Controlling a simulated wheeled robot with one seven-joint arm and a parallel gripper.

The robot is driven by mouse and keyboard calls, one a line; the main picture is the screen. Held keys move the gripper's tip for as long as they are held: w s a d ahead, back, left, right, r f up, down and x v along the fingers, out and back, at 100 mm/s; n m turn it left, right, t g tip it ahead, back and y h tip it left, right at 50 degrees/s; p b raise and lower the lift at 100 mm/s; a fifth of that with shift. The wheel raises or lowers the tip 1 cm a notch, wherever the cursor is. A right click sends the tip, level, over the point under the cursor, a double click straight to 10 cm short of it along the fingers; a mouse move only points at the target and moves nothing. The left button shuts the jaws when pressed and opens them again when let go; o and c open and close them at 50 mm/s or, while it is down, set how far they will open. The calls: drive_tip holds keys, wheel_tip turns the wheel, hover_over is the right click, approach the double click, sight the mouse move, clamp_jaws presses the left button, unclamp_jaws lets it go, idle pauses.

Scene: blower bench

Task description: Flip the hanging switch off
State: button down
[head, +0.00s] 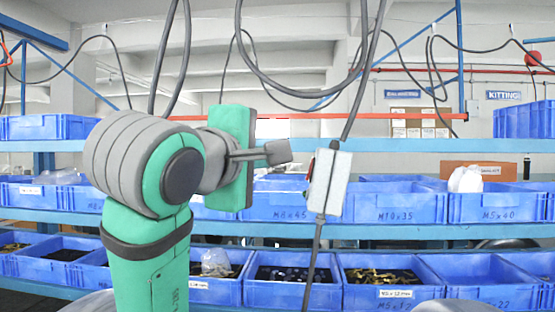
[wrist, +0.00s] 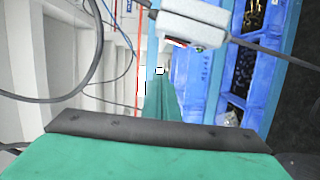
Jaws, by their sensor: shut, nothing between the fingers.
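The hanging switch is a pale grey box (head: 328,182) on a dark cable. It hangs slightly tilted, right of centre in the head view. A small red and dark part shows on its left side, but its position cannot be read. In the wrist view the box (wrist: 195,22) is at the top, with a red and dark patch on its lower edge. My gripper (head: 284,152) is shut and empty, just left of the box's upper part, with a small gap in the picture. Its tip (wrist: 160,71) shows below the box in the wrist view.
Dark cables (head: 345,85) loop from above around the box, and one runs down below it. Behind stand shelves with blue bins (head: 395,208), some holding small parts. A white bag (head: 466,179) sits in a right bin. Space right of the box is open.

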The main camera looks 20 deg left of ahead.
drive_tip(key=s, duration=0.3)
drive_tip(key=shift+s, duration=0.1)
idle(0.5)
